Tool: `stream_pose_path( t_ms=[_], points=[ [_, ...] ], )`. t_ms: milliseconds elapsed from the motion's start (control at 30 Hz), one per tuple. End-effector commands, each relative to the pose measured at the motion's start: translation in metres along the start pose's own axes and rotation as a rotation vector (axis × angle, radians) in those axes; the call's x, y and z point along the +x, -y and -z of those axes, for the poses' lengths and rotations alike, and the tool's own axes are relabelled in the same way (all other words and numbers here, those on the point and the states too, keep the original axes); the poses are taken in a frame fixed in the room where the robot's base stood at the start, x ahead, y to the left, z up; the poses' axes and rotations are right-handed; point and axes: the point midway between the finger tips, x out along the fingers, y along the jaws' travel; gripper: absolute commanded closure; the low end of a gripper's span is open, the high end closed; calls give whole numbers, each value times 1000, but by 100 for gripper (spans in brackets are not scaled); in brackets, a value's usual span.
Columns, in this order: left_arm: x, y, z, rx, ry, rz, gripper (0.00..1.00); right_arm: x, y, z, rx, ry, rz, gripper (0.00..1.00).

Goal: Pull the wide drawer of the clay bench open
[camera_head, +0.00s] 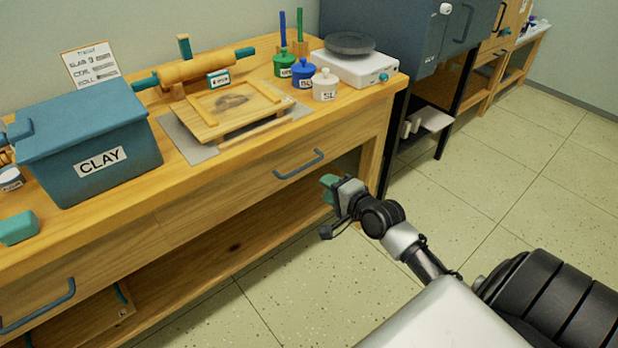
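The clay bench (190,235) is wooden and runs along the wall. Under its top is a long wooden drawer front (235,200) with a blue-grey bar handle (300,165); it looks flush with the bench, so shut. Another bar handle (38,306) shows at the lower left; how wide its drawer is I cannot tell. My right gripper (332,190), with teal fingertips, is in front of the bench's right part, below and right of the long drawer's handle and apart from it. Its finger gap is not clear. My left gripper is out of view.
On the bench top stand a blue CLAY bin (90,140), a slab board (225,110), a rolling pin (200,68), several small jars (325,85) and a white scale (355,68). A dark kiln-like cabinet (430,40) stands to the right. The tiled floor (480,200) in front is clear.

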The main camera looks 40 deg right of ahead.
Motion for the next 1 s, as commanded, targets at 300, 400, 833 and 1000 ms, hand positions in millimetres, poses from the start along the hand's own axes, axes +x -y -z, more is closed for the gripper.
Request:
stream_pose_path(
  t_ms=[300,400,833,1000],
  points=[
    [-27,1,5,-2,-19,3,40,26,15,-1,36,11,36,64],
    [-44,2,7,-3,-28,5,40,46,14,-1,35,10,36,64],
    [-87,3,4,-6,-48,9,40,104,16,-2,33,11,31,64],
    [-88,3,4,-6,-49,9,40,107,16,-2,32,10,31,64]
  ],
)
